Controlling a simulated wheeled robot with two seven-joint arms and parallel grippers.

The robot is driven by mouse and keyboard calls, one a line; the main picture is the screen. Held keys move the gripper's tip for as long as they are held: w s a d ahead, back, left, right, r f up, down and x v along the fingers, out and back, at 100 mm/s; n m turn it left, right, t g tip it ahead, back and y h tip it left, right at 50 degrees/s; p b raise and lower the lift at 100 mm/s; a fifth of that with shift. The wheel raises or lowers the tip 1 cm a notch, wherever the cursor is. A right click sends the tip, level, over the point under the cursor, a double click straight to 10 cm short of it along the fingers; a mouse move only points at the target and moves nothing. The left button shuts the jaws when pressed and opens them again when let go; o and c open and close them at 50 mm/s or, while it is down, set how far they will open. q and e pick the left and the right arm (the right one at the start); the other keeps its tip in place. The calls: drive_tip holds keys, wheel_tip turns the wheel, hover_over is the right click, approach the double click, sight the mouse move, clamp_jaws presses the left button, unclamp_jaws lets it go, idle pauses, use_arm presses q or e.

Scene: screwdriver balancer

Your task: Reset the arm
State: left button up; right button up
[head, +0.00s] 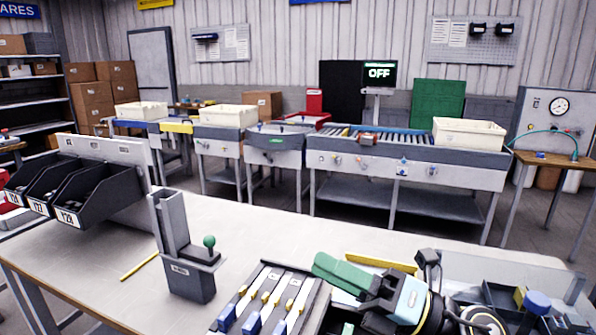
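My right gripper (342,275) is low in the head view, right of centre, with long green fingers pointing left. Its pale blue and black body runs back to the lower right. The fingers overlap from this angle, so their gap and anything between them cannot be seen. They are over the workbench (270,240), close to the upper right corner of the grey tool tray. A grey holder (188,275) with a green ball knob (209,241) stands upright on the bench to the left, apart from the gripper. My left gripper is not in view.
The tool tray (306,280) holds yellow and blue tools. Black bins (98,198) stand at the left end. A low-walled tray (510,265) with small parts is at the right. The bench between holder and back edge is clear. A distant screen (379,74) reads OFF.

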drive_tip(key=w+d+f+m+t+h, duration=0.2)
drive_tip(key=d+f+m+t+h, duration=0.45)
drive_tip(key=m, duration=0.75)
drive_tip(key=w+d+f+m+t+h, duration=0.1)
drive_tip(key=d+f+m+t+h, duration=0.3)
drive_tip(key=d+m+h, duration=0.55)
drive_tip(key=s+d+f+m+g+h, duration=0.1)
drive_tip(key=s+f+m+g+h, duration=0.1)
drive_tip(key=s+f+m+g, duration=0.4)
drive_tip(key=s+d+f+m+g+h, duration=0.1)
drive_tip(key=s+f+m+g+h, duration=0.2)
drive_tip(key=f, duration=0.4)
drive_tip(key=s+f+m+g+y, duration=0.1)
drive_tip(key=s+f+m+g, duration=0.15)
drive_tip(key=s+f, duration=0.35)
drive_tip(key=s+f+m+g, duration=0.2)
drive_tip(key=s+f+g, duration=0.15)
drive_tip(key=s, duration=0.45)
wheel_tip(320, 180, down, 24)
drive_tip(key=s+g, duration=0.1)
drive_tip(key=s+d+f+g, duration=0.1)
drive_tip(key=s+d+f, duration=0.2)
drive_tip(key=s+f, duration=1.1)
drive_tip(key=s, duration=0.2)
drive_tip(key=shift+s+f+n, duration=0.4)
